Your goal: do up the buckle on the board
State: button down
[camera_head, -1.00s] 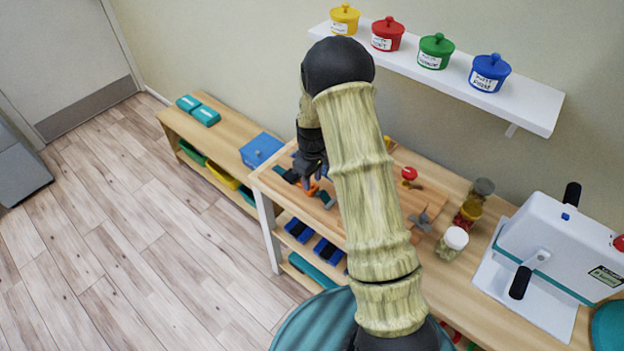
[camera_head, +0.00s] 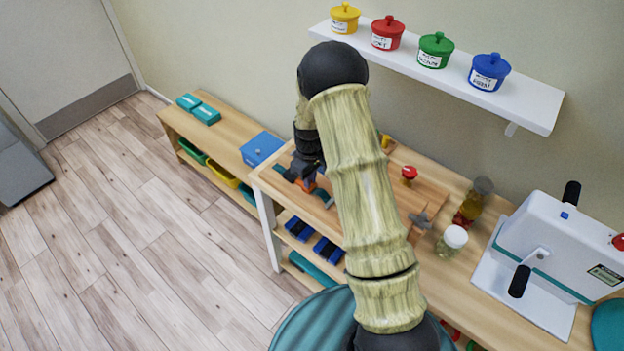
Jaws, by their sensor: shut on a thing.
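The wooden board (camera_head: 431,199) lies on the table, partly hidden behind my arm. My gripper (camera_head: 304,184) is low over the board's left part, shut on a small orange buckle piece (camera_head: 310,187) that shows just at the fingers. A dark teal strap (camera_head: 323,196) lies on the board right beside the gripper. The fingertips are small and partly covered, so I cannot tell whether the buckle's two halves are touching. A red knob (camera_head: 409,174) and a grey wing-shaped fitting (camera_head: 421,219) are on the board to the right of my arm.
Jars (camera_head: 453,240) stand right of the board, and a white machine with black handles (camera_head: 556,250) stands further right. A blue box (camera_head: 261,149) is on the low bench at left. A wall shelf (camera_head: 530,110) with coloured pots hangs behind. The floor at left is clear.

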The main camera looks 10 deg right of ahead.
jog(key=w+a, duration=0.2)
jog(key=w, duration=0.1)
jog(key=shift+a+r, duration=0.15)
jog(key=shift+w, duration=0.1)
jog(key=c, duration=1.4)
grip_release()
jog(key=shift+c, duration=0.2)
notch_tip(320, 180, up, 17)
jog(key=b, duration=0.2)
jog(key=shift+r, duration=0.15)
